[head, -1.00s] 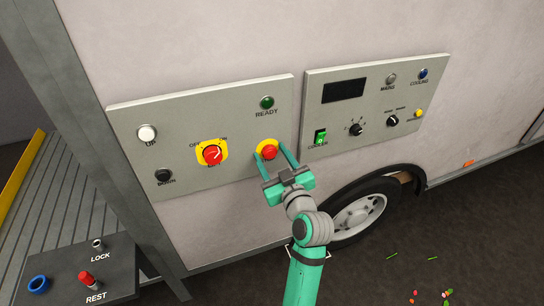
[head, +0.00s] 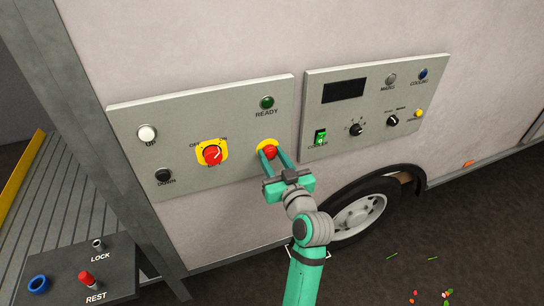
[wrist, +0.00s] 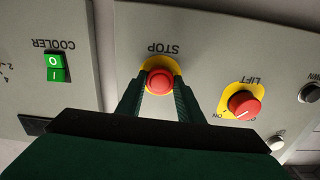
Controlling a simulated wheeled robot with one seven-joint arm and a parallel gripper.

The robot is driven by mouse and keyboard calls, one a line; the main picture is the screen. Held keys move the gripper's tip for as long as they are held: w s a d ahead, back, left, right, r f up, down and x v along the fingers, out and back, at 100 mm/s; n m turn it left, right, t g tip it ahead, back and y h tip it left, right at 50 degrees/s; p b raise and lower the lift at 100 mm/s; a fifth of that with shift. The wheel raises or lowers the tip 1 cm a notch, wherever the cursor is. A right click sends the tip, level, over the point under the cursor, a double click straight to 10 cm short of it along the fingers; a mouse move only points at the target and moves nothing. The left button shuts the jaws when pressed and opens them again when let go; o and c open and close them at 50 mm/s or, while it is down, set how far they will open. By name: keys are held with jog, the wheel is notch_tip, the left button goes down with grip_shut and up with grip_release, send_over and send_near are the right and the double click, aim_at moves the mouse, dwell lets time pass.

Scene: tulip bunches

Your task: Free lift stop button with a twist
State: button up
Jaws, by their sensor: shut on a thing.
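The red stop button (head: 270,151) sits on a yellow round plate on the left grey panel (head: 232,181), below the green READY lamp. It also shows in the wrist view (wrist: 160,82), upside down under the word STOP. My gripper (head: 271,154) reaches it from below and in front. Its two green fingers are shut on the red button, one on each side; in the wrist view the fingertips (wrist: 160,88) touch its edges. Part of the yellow plate and the lettering near the button are hidden behind the fingers in the head view.
The red LIFT rotary switch (head: 211,154) on yellow is left of the button, with white UP (head: 147,133) and black DOWN (head: 163,176) buttons beyond. Right is a second panel (head: 385,75) with the green COOLER switch (head: 320,139). A wheel (head: 362,217) is below.

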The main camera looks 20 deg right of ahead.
jog(key=m, duration=0.5)
jog(key=shift+m, duration=0.4)
dwell(0.3)
jog(key=o, duration=1.1)
jog(key=s, duration=1.1)
jog(key=shift+d, duration=0.15)
jog(key=shift+w, duration=0.1)
